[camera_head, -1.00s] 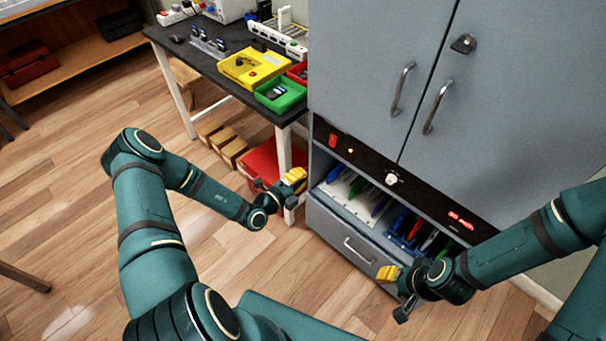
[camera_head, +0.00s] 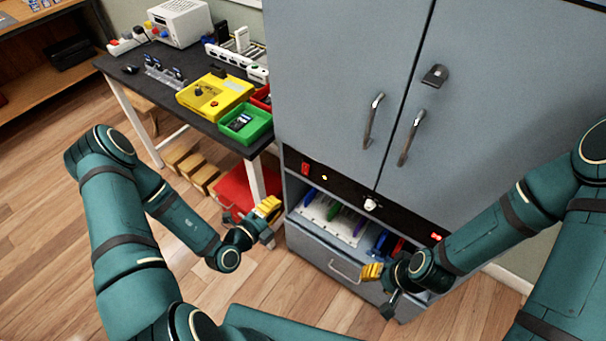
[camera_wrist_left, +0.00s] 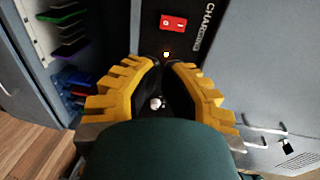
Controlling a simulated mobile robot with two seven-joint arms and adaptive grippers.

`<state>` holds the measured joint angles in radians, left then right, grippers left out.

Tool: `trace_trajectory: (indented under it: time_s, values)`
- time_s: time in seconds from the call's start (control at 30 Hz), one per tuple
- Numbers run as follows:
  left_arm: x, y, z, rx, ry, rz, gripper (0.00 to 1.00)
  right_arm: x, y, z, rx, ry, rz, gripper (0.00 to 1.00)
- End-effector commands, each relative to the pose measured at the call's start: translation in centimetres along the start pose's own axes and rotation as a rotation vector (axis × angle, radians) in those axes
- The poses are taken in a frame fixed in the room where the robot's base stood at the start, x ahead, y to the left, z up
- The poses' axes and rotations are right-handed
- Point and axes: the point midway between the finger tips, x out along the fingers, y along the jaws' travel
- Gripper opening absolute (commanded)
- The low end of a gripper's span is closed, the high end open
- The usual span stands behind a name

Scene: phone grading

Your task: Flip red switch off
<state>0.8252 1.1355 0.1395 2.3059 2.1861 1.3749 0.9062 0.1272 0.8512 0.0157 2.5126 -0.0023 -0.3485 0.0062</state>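The red switch (camera_head: 305,169) is at the left end of the black control panel (camera_head: 345,191) on the grey cabinet. In the left wrist view the red switch (camera_wrist_left: 173,22) shows upper centre, beyond the fingertips. Which way it is tipped is too small to tell. My left gripper (camera_head: 268,207), with yellow fingers, is below and left of the switch in the head view, clear of it. In the left wrist view its fingers (camera_wrist_left: 166,63) are apart, with the panel's knob visible between them. My right gripper (camera_head: 371,272) is in front of the lower drawer; its finger gap is hidden.
The panel also has a small lit lamp (camera_head: 325,178), a white knob (camera_head: 370,204) and a red display (camera_head: 436,237). Below is an open shelf with coloured phones.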

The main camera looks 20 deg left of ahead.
Motion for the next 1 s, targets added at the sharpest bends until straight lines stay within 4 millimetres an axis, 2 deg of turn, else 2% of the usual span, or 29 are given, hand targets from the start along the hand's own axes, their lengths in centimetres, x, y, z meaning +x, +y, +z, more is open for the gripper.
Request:
trace_trajectory:
  time_s: [0.23,0.37,0.8,1.0]
  values:
    - [0.3,0.0,0.0,0.0,0.001,-0.002,0.0,0.0,0.0,0.0,0.0,0.0,0.0,0.47]
    - [1.4,0.0,-0.1,0.001,0.004,-0.004,0.0,0.2,0.1,0.0,0.0,0.0,0.0,0.47]
    - [9.7,0.1,-0.1,0.001,0.003,-0.005,0.0,1.6,0.6,-0.1,-0.001,0.005,0.0,0.47]
    - [12.6,0.1,-0.1,0.001,0.003,-0.003,0.0,2.2,0.8,-0.1,-0.002,0.008,0.0,0.47]
